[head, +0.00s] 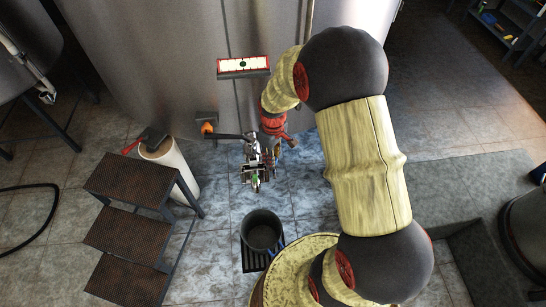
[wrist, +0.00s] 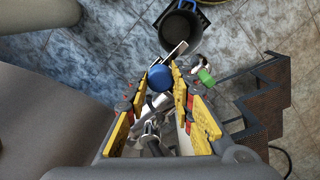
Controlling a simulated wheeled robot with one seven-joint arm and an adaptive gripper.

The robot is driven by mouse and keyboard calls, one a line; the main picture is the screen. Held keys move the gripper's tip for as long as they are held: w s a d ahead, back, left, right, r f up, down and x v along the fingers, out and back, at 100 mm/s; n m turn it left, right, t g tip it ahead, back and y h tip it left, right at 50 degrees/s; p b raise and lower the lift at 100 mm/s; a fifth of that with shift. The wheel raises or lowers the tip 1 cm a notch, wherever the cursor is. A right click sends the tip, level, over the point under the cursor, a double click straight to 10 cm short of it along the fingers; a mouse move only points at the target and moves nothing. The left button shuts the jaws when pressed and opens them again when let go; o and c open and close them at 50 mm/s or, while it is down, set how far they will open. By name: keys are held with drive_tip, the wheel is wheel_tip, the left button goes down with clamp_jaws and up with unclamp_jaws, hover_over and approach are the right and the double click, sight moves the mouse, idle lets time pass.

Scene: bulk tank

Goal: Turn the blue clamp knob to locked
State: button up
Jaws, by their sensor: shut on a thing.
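The blue clamp knob (wrist: 160,79) shows in the wrist view, between the yellow-padded fingers of my gripper (wrist: 163,75). The fingers are shut on it from both sides. Metal clamp and valve parts (wrist: 150,128) lie behind the knob, partly hidden by the fingers. In the head view, my gripper (head: 281,141) is at the metal outlet fitting (head: 253,155) low on the tank front. The blue knob cannot be made out in the head view. Whether the knob stands at locked cannot be told.
A dark bucket (head: 262,230) stands on the floor below the fitting. Dark steps (head: 128,230) and a white cylinder (head: 170,165) stand to the left. The steel tank (head: 170,60) rises behind, with an indicator panel (head: 243,65). A green-ended part (wrist: 206,77) sits beside my fingers.

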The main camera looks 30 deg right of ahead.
clamp_jaws()
drive_tip(key=shift+r+m+p, duration=0.1)
drive_tip(key=shift+m+p, duration=0.2)
drive_tip(key=shift+p, duration=0.05)
drive_tip(key=m+p, duration=0.2)
drive_tip(key=shift+m, duration=0.4)
drive_tip(key=m+p, duration=0.3)
drive_tip(key=m, duration=0.2)
drive_tip(key=m+p, duration=0.2)
drive_tip(key=m, duration=0.3)
drive_tip(key=shift+m+p, duration=1)
drive_tip(key=shift+m, duration=1.2)
drive_tip(key=o, duration=1)
unclamp_jaws()
drive_tip(key=shift+c, duration=0.2)
